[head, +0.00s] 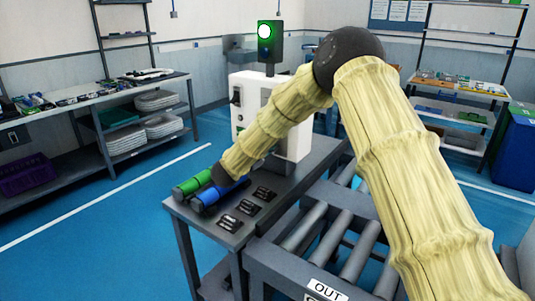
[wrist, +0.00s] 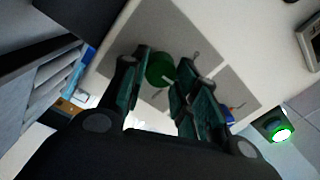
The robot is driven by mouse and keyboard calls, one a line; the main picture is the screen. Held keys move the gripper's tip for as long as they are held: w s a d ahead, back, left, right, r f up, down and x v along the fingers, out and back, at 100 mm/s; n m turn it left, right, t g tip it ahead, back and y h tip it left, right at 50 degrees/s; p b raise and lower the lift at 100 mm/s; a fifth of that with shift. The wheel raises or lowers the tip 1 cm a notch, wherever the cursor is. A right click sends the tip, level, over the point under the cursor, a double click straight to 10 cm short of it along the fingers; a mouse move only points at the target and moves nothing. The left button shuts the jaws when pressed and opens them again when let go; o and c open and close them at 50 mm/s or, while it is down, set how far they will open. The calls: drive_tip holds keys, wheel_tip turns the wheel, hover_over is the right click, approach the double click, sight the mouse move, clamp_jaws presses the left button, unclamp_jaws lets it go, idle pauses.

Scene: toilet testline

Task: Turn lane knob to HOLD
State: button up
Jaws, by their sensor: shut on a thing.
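The green round lane knob (wrist: 158,70) is on a grey panel plate (wrist: 205,55) of the white machine. A pale line shows on its face; I cannot read which mark it points at. My gripper (wrist: 165,74) has its dark green-padded fingers on either side of the knob and is closed on it. The fingers hide parts of the plate and its labels. In the head view the white machine (head: 243,98) stands behind my arm, which covers much of its front. The knob and my fingers cannot be made out there.
A lamp (head: 264,31) glows green above the machine. A roller conveyor (head: 350,233) runs at the front right. Shelves stand behind.

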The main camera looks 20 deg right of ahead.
drive_tip(key=shift+w+m+g+b, duration=0.1)
drive_tip(key=shift+m+g+b, duration=0.2)
drive_tip(key=shift+m+b, duration=6.45)
drive_tip(key=shift+n+b, duration=0.45)
drive_tip(key=shift+b, duration=0.2)
drive_tip(key=o, duration=1)
drive_tip(key=shift+f, duration=0.1)
